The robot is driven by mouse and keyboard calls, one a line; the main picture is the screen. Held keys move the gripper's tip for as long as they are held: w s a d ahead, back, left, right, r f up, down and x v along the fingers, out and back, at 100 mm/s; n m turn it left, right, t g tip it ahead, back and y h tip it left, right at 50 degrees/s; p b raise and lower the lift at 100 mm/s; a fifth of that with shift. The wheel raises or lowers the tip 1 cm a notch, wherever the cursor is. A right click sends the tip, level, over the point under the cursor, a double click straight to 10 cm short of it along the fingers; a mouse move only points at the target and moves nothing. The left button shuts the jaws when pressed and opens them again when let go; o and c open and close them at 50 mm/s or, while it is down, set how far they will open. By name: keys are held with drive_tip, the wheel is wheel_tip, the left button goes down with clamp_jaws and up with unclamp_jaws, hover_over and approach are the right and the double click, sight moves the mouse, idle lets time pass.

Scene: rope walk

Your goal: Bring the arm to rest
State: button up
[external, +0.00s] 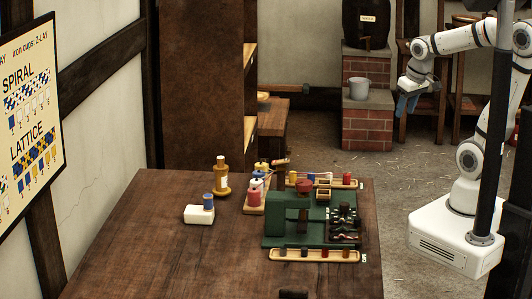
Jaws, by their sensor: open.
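My gripper (406,104) is at the upper right in the external view, at the end of my white and grey arm. It points down and hangs in the air beyond the table's right edge, well apart from the things on the table. The jaws are open and nothing shows between them. My arm is bent, with its elbow high at the right. A dark post in front hides part of my arm.
A wooden table (150,240) holds a green machine (290,215), a tray of small pieces (315,255), several spools and a white block (199,215). A brick pedestal (367,130) with a bucket (359,88) stands behind my gripper. The floor between table and base is clear.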

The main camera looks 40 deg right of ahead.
drive_tip(key=s, duration=0.1)
drive_tip(key=s+f, duration=0.1)
drive_tip(key=s+d, duration=0.1)
drive_tip(key=s, duration=0.1)
drive_tip(key=shift+f, duration=0.35)
idle(0.9)
